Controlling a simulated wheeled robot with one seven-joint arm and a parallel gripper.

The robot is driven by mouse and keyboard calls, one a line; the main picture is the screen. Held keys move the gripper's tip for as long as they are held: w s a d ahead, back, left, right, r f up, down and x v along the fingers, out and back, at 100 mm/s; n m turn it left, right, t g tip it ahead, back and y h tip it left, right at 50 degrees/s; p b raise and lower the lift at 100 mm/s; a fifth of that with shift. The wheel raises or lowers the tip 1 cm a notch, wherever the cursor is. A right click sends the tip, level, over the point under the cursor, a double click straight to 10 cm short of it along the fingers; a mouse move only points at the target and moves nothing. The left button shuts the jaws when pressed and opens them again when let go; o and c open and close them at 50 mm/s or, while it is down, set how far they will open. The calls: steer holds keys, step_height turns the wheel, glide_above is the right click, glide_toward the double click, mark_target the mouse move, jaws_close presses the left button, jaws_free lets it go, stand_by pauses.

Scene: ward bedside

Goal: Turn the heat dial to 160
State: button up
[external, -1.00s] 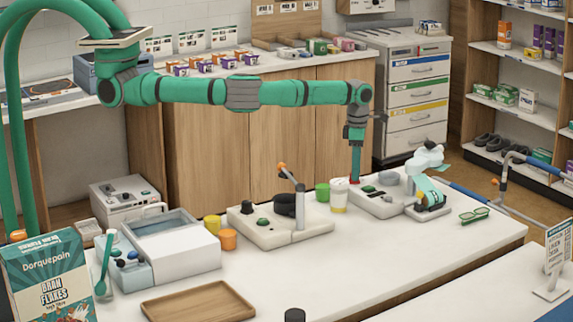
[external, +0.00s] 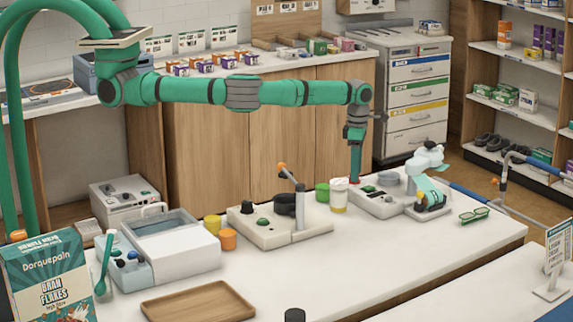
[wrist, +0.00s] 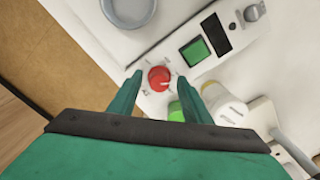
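A red dial (wrist: 159,78) with a pale pointer mark sits on a white device (wrist: 215,45). Small markings surround the dial but are too blurred to read. My gripper (wrist: 158,88) points down at it, with one green finger on each side and the dial showing between the fingertips. The fingers are apart, and I cannot tell whether they touch the dial. In the external view my gripper (external: 355,178) is low over the left end of the device (external: 378,201), and the dial is mostly hidden there.
The device also carries a green screen (wrist: 195,51), a grey knob (wrist: 252,13) and a round grey dish (wrist: 128,10). A white tub (external: 339,196) and a green cup (external: 322,192) stand close to the left of my gripper.

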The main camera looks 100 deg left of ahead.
step_height(320, 180, up, 11)
stand_by(0.6)
steer(key=shift+f, duration=0.1)
